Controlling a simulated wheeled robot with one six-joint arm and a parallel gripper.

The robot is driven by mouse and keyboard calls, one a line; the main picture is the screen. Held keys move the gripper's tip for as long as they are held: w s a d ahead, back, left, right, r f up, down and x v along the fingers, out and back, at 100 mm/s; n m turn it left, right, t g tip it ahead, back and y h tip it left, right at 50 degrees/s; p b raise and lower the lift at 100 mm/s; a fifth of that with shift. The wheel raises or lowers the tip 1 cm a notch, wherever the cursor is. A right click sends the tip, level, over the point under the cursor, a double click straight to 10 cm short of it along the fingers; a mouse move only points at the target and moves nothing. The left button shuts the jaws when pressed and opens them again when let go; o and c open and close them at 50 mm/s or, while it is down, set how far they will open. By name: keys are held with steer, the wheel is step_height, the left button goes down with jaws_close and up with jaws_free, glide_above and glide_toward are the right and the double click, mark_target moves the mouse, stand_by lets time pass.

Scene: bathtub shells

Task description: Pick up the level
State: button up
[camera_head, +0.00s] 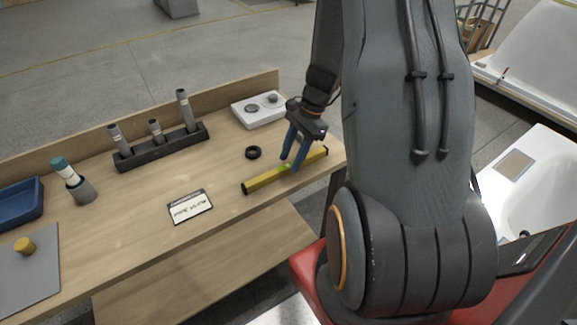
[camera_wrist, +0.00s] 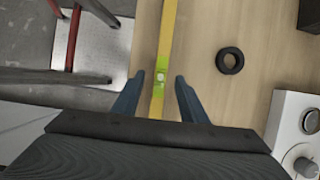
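The level (camera_head: 262,180) is a long yellow bar with dark ends and a green vial near its middle. It lies flat on the wooden workbench (camera_head: 150,229) near its right end. In the wrist view the level (camera_wrist: 168,40) runs up and down the picture, its green vial just ahead of my fingertips. My gripper (camera_head: 292,167) is above the level at its middle, pointing down. In the wrist view my gripper (camera_wrist: 160,78) is open, with one blue finger on each side of the level and a gap on both sides.
A black ring (camera_head: 253,153) lies close behind the level. A white box with knobs (camera_head: 259,109) stands at the back right. A label card (camera_head: 189,206) lies to the left, and a dark holder with grey tools (camera_head: 163,148) stands behind it.

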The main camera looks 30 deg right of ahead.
steer(key=shift+x, duration=0.85)
jaws_close()
steer(key=shift+r, duration=0.1)
